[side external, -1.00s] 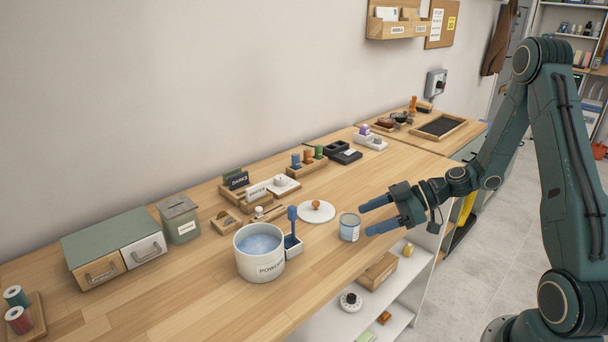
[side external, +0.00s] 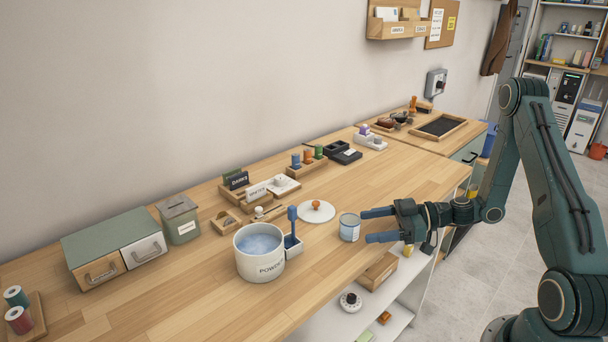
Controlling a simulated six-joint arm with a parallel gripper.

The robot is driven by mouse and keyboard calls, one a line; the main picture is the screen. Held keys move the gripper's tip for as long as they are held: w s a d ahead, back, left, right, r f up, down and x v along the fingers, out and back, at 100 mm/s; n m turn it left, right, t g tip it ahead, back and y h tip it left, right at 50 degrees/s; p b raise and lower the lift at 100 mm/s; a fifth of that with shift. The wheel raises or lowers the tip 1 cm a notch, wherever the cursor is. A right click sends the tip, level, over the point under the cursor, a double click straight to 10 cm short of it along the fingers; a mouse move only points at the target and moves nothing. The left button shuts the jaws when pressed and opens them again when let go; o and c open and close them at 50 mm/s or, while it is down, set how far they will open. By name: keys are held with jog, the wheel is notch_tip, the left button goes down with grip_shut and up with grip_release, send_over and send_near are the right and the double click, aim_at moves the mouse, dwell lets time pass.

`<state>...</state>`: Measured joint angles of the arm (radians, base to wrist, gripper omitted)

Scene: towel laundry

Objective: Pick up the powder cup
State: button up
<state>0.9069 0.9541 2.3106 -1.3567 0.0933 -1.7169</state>
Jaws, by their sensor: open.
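The powder cup (side external: 349,228) is a small, pale blue-grey cup with a light label. It stands upright on the wooden counter (side external: 330,262) near its front edge, in the side external view. My gripper (side external: 364,226) is open, its two blue fingers level and pointing left toward the cup. The fingertips are close to the cup's right side. I cannot tell whether they touch it or reach around it. The cup's contents are hard to make out.
A large white powder tub (side external: 260,256) with blue powder stands left of the cup, beside a blue-handled scoop in a holder (side external: 292,236). A white lid with an orange knob (side external: 316,210) lies behind the cup. Open shelves (side external: 375,305) sit below the counter edge.

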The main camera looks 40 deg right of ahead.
aim_at(349, 229)
jog(key=shift+w+a, duration=0.1)
jog(key=shift+a, duration=0.05)
jog(key=shift+x, duration=2.9)
jog(key=c, duration=1)
